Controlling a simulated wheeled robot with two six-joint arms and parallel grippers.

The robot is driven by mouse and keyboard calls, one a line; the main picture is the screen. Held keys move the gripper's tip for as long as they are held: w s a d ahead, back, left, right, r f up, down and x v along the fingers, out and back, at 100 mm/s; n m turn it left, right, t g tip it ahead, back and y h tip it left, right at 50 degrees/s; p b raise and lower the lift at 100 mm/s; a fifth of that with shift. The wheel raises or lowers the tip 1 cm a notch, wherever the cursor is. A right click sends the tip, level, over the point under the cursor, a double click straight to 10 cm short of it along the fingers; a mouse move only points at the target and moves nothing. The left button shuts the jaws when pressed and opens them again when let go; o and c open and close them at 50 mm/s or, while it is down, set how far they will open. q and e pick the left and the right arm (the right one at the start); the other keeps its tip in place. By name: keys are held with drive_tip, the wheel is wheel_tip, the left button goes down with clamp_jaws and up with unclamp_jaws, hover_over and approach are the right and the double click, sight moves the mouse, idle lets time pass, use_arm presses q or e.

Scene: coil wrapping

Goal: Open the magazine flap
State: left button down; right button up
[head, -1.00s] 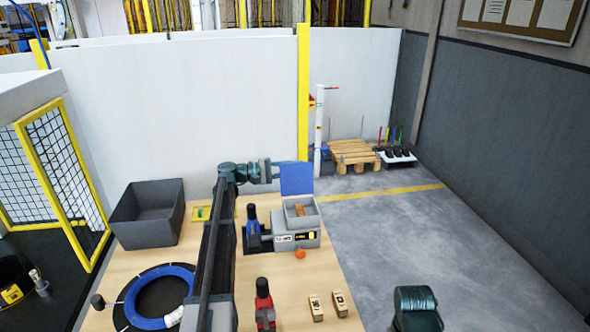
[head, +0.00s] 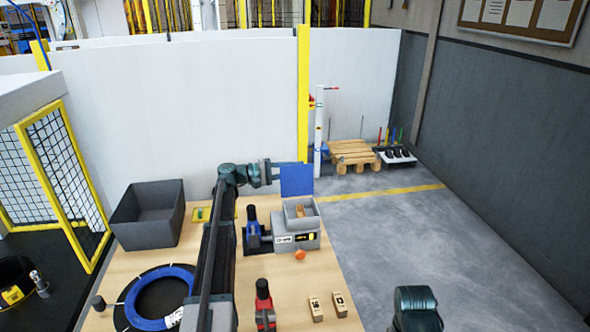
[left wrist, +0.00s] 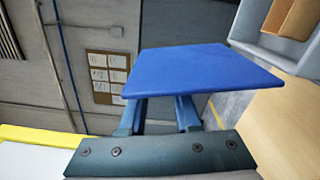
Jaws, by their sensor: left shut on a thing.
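The blue magazine flap (head: 297,179) stands upright at the back of the grey magazine box (head: 305,222), whose top is open with a brown block (head: 300,211) inside. My left gripper (head: 279,167) reaches in from the left and is shut on the flap near its upper left edge. In the left wrist view the flap (left wrist: 200,70) lies across the fingers (left wrist: 160,108) and hides their tips. The box interior shows at that view's upper right. My right gripper is not in view; a dark part of my right arm shows at the lower right of the head view.
A blue-handled tool (head: 252,225) stands left of the box, an orange ball (head: 299,255) in front. A red-handled tool (head: 264,305) and two labelled blocks (head: 315,308) are nearer. A dark bin (head: 148,228) and blue coil (head: 130,300) are on the left.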

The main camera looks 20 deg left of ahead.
use_arm(q)
drive_tip(key=shift+s+d+r, duration=0.25)
drive_tip(key=shift+s+d, duration=0.05)
drive_tip(key=shift+s, duration=0.2)
drive_tip(key=c, duration=0.6)
unclamp_jaws()
drive_tip(key=shift+c, duration=0.2)
drive_tip(key=shift+a, duration=0.1)
drive_tip(key=v, duration=1.3)
drive_tip(key=shift+s+a, duration=0.2)
drive_tip(key=shift+a, duration=0.1)
